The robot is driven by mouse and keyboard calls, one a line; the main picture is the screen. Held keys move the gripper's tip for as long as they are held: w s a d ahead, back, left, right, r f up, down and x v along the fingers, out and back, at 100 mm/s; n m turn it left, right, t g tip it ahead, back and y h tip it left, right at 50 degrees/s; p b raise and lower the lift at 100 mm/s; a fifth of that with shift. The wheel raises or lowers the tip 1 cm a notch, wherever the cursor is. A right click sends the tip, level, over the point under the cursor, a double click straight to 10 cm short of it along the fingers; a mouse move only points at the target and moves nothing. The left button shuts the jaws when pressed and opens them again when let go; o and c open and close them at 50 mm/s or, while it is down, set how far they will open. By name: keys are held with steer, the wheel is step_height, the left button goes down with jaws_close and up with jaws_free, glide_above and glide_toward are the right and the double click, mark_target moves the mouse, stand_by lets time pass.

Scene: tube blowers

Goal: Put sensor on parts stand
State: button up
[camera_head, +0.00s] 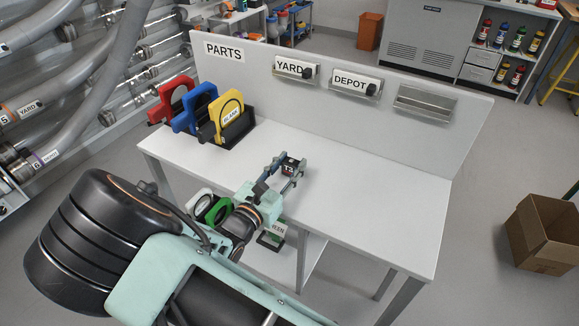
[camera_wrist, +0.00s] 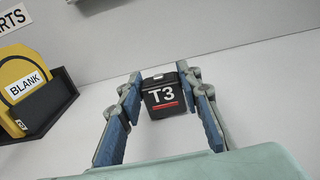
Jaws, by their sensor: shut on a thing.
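The sensor (camera_head: 290,167) is a small black block marked T3 with a red stripe. It also shows in the wrist view (camera_wrist: 165,97), label facing the camera. My gripper (camera_head: 287,165) is shut on it, with one blue-padded finger on each side. The sensor is over the white top of the parts stand (camera_head: 375,213); I cannot tell whether it touches the top. The stand's back panel is labelled PARTS. It carries a YARD holder (camera_head: 290,68) and a DEPOT holder (camera_head: 350,82), each with a dark knob-like piece, and an empty metal holder (camera_head: 425,103) at right.
A black rack (camera_head: 239,130) with red, blue and yellow ring parts stands at the stand's left; the yellow one reads BLANK (camera_wrist: 25,86). Green and white rings are on a lower shelf. The right of the top is clear. A cardboard box (camera_head: 543,235) is on the floor at right.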

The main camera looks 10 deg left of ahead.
steer(key=shift+f, duration=0.2)
steer(key=o, duration=1.2)
steer(key=shift+c, duration=0.2)
steer(key=shift+r, duration=0.15)
steer(key=v, duration=1.2)
steer(key=shift+w+d, duration=0.1)
